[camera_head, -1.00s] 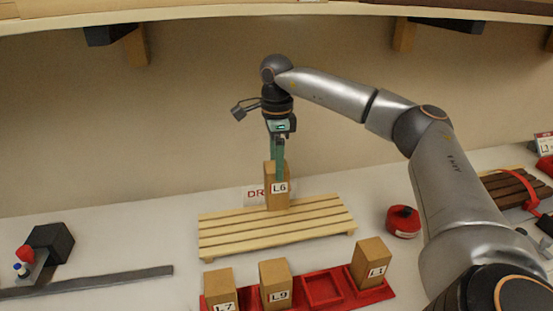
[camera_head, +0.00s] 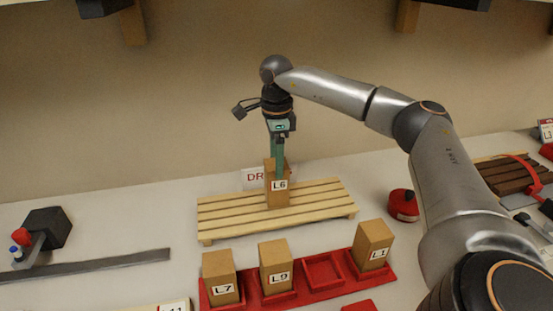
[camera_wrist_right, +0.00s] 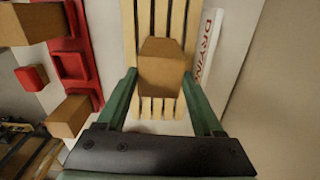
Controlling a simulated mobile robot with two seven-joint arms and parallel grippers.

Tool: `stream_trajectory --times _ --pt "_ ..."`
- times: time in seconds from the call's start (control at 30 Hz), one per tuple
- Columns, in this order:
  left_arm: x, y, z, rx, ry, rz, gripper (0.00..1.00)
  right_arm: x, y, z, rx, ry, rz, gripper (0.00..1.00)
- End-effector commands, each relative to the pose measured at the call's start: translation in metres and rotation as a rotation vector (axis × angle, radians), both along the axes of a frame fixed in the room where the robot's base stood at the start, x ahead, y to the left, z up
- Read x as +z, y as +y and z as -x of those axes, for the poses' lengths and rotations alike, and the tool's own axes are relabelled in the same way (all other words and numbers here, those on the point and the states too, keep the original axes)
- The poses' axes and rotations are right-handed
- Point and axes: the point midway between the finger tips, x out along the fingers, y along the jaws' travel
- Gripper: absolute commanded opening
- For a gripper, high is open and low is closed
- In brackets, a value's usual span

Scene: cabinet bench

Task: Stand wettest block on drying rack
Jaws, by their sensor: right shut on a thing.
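The block L6 (camera_head: 277,192) stands upright at the drying rack (camera_head: 320,200), a pale slatted wooden stand, and appears to rest on its slats. My right gripper (camera_head: 279,165) comes down from above and is shut on L6. In the right wrist view, the green fingers lie on both sides of the block (camera_wrist_right: 162,75), with the rack slats (camera_wrist_right: 130,20) beneath it. Blocks L7 (camera_head: 220,275), L9 (camera_head: 276,263) and L1 (camera_head: 373,243) stand in the red tray (camera_head: 334,293). One tray socket (camera_head: 321,271) is empty. My left gripper is not in view.
A sign (camera_head: 255,178) stands behind the rack. A red round object (camera_head: 403,205) sits right of it, near my right arm. A dark block-ended tool with a long metal bar (camera_head: 100,268) lies at left. A dark slatted stand (camera_head: 508,178) is at far right.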

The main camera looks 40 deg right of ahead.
Motion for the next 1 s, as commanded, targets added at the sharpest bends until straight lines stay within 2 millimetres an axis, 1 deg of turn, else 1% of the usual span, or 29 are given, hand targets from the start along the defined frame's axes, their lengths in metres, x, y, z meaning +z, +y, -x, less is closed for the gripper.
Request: stream_trajectory --times 0.27,0.63,1.0 --pt "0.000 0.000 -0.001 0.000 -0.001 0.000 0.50 -0.001 0.000 0.000 0.000 -0.001 0.000 0.13" --pt "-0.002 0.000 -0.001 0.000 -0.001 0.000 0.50 -0.011 0.000 0.000 0.000 0.000 0.000 0.13" --pt "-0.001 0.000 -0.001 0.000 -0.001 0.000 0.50 -0.011 0.000 0.000 0.000 -0.001 -0.001 0.13"
